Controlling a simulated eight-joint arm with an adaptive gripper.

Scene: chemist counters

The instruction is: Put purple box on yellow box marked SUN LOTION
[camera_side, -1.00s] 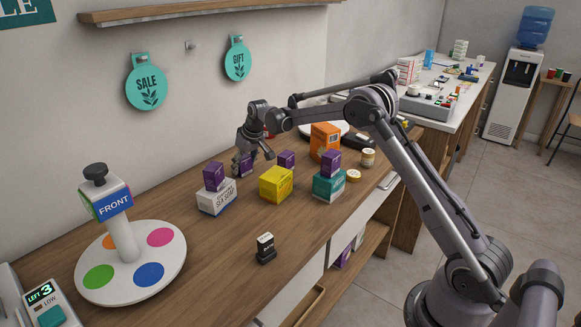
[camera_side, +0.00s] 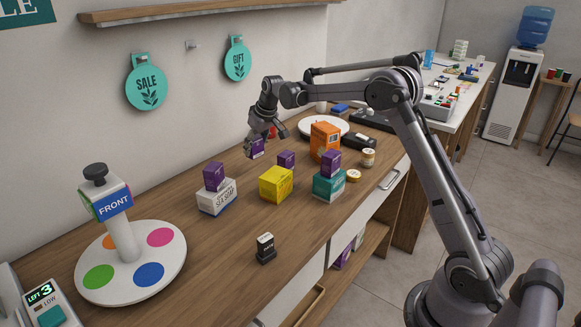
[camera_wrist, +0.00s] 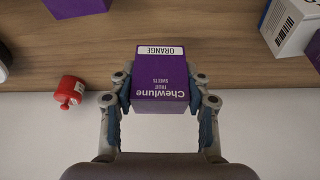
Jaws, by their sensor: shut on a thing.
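My gripper (camera_side: 264,136) is shut on a purple box (camera_side: 256,147) and holds it above the counter, behind the yellow box. In the wrist view the purple box (camera_wrist: 160,83) sits between both fingers, with Chewlune and ORANGE lettering. The yellow box (camera_side: 276,184) stands on the counter with nothing on top; its label is too small to read. Another purple box (camera_side: 214,176) rests on the white sea soap box (camera_side: 217,198). One more purple box (camera_side: 331,162) rests on the teal box (camera_side: 328,186). A further purple box (camera_side: 286,160) stands behind the yellow box.
An orange box (camera_side: 324,140), a white jar (camera_side: 368,157) and a round tin (camera_side: 353,175) stand to the right. A small black stamp-like item (camera_side: 265,248) is in front. A white turntable (camera_side: 171,270) with coloured dots is at left. A red item (camera_wrist: 70,91) lies near the wall.

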